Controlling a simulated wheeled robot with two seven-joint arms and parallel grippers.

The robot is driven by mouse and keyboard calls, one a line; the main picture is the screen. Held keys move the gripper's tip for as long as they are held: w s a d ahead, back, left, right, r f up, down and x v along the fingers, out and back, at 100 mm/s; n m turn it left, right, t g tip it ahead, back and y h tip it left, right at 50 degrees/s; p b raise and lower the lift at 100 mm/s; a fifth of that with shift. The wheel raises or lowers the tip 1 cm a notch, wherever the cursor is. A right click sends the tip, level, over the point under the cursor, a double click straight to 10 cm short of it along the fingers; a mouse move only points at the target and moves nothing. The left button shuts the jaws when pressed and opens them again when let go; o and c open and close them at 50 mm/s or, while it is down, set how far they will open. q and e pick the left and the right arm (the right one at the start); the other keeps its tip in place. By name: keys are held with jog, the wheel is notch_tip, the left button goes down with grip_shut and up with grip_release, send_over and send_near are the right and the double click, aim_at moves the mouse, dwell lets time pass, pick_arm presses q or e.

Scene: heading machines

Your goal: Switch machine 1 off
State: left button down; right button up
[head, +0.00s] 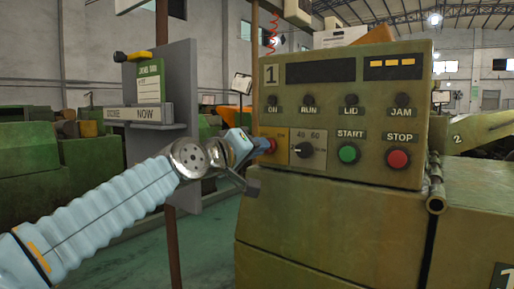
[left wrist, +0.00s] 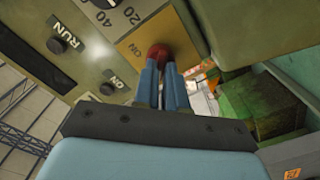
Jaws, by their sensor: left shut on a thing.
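Machine 1 (head: 345,190) is an olive machine with a panel marked "1". On the panel's left a red knob (head: 271,146) sits on a yellow plate (head: 281,134). My left gripper (head: 262,146) reaches it from the left and is shut on it. In the left wrist view the two blue fingers (left wrist: 162,85) are at the red knob (left wrist: 158,53), on the yellow plate with the letters ON. The fingers partly hide the knob, and I cannot tell its exact setting. My right gripper is not in view.
Right of the knob are a black dial (head: 301,150), a green START button (head: 348,153) and a red STOP button (head: 397,158). Dark lamps (head: 309,100) sit above. A grey board (head: 162,110) on a post stands left of the machine, behind my arm.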

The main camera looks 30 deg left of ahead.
pick_arm(q)
jog(key=shift+f, duration=0.1)
dwell(0.3)
jog(key=c, duration=1.2)
grip_release()
jog(key=shift+s, duration=0.15)
jog(key=s+a+b, duration=0.1)
jog(key=s+b, duration=0.1)
jog(key=s, duration=1.1)
jog(key=shift+s, duration=0.25)
